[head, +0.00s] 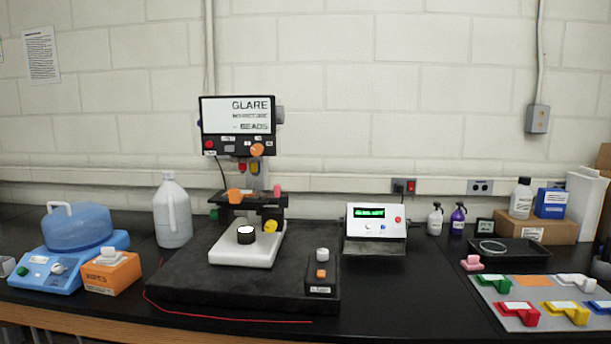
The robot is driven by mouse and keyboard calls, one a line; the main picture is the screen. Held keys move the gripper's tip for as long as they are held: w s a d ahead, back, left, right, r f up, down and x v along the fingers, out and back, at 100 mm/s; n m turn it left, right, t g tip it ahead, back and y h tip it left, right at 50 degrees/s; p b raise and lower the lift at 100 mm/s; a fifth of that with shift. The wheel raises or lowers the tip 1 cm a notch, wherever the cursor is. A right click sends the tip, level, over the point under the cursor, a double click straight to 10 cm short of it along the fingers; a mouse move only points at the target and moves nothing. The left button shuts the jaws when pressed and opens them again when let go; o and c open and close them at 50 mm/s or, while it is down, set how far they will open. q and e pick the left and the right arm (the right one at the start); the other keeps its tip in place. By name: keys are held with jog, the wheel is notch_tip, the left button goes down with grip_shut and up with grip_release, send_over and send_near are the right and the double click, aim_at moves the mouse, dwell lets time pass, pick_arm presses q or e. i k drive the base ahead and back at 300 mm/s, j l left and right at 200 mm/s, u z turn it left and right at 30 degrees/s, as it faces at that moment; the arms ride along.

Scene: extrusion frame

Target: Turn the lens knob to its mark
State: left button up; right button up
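A bench machine (237,142) with a lit screen stands left of centre on a black base; the screen's top line reads "GLARE". Several knobs show on it: an orange knob (257,150) under the screen, an orange part (235,196) and a pink part (277,191) on the stage carriage, and a yellow knob (271,226) lower down. I cannot tell which is the lens knob, and no mark is legible at this size. A dark round piece with a white top (246,234) sits on the white plate (240,254) below. Neither gripper is in view.
A control box (376,224) with a green display stands to the right. A white jug (172,212), a blue-lidded device (78,238) and an orange box (112,273) are left. A grey board (505,290) with coloured pieces is right. A red wire (230,318) lies in front.

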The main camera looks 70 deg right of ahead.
aim_at(257, 149)
jog(key=z, duration=1.85)
